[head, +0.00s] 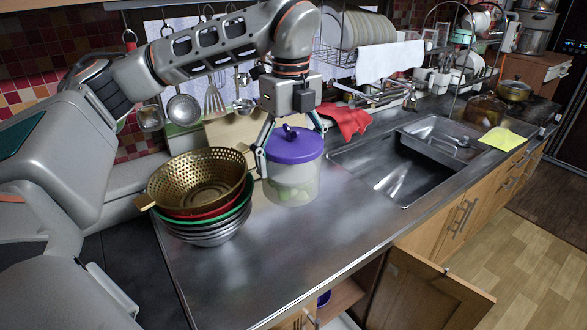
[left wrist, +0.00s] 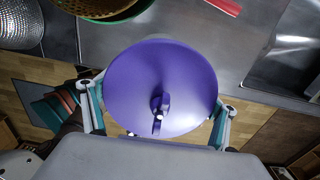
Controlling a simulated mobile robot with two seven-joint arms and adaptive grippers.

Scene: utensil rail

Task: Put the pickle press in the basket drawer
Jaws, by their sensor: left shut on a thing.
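The pickle press (head: 292,185) is a clear tub with a purple lid and a small purple knob. It is upright at the counter, just right of the stacked bowls; I cannot tell if its base touches the counter. My left gripper (head: 290,150) comes down from above with its fingers on opposite sides of the press, shut on it. In the left wrist view the purple lid (left wrist: 160,88) fills the middle between the two fingers, hiding the tub. I cannot make out the basket drawer in either view. My right gripper is not in view.
A brass colander (head: 197,185) sits on stacked bowls (head: 205,232) left of the press. A sink (head: 400,170) and red cloth (head: 345,120) are to the right. The front counter is clear. A cabinet door (head: 425,290) stands open below the edge. Utensils hang behind.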

